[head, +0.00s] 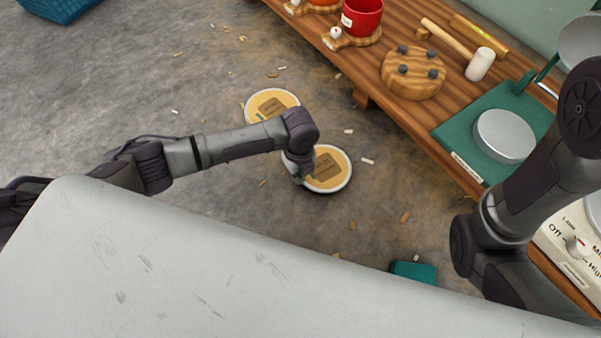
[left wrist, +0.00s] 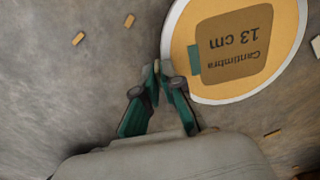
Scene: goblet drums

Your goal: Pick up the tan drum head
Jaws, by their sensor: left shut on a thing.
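Two round tan discs with pale rims show in the head view. The nearer tan drum head (head: 341,160) is at my left gripper (head: 297,178); the other tan disc (head: 262,97) is farther back on the floor, partly hidden by my arm. In the left wrist view the drum head (left wrist: 272,75) bears a brown label reading "Cantimbra 13 cm", upside down. My left gripper (left wrist: 157,70) is shut on its rim, with fingertips close together. I cannot tell whether the drum head is clear of the floor. My right arm shows at the right, but its gripper is out of view.
A wooden bench (head: 400,105) at the right holds a red pot (head: 362,18), a wooden block with dark knobs (head: 412,72), a mallet (head: 480,64) and a green scale (head: 450,130). Wood chips litter the floor. A teal block (head: 414,271) lies near the front.

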